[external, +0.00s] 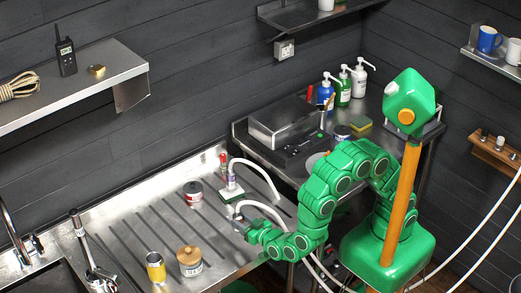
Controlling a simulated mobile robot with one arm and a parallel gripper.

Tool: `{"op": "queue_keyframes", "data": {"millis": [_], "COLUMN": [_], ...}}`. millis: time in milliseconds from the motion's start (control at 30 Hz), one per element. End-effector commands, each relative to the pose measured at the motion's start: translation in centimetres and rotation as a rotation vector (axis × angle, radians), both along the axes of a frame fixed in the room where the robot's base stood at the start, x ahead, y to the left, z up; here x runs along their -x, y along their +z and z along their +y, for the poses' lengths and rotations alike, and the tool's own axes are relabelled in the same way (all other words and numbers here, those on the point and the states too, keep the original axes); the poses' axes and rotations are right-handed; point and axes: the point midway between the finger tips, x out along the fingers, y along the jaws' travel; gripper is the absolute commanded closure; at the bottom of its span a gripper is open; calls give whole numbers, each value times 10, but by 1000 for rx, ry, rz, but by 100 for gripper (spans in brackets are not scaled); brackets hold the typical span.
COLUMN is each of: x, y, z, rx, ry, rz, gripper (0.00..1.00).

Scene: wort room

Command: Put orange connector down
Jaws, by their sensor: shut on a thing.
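My gripper (241,226) is low over the ribbed steel drainboard (130,235), near its right side, and is shut. A white hose (262,207) curves up from beside the jaws and back to the right. The orange connector is too small and too hidden at the jaws for me to make out its colour or shape. I cannot tell whether it touches the steel.
A second white hose (257,166) arches to a fitting (231,180) on a dark green block just behind. A red-and-white can (193,193), a wooden-lidded jar (190,260) and a yellow can (155,267) stand left. Drainboard between them is clear.

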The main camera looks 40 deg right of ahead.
Motion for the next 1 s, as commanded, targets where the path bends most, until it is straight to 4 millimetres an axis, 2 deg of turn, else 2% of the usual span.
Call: {"op": "queue_keyframes", "data": {"millis": [300,567,1000], "x": [0,0,0], "y": [-30,-40,-76], "z": [0,1,1], "rx": [3,2,1], "ry": [1,2,2], "rz": [1,1,1], "gripper": [100,100,100]}}
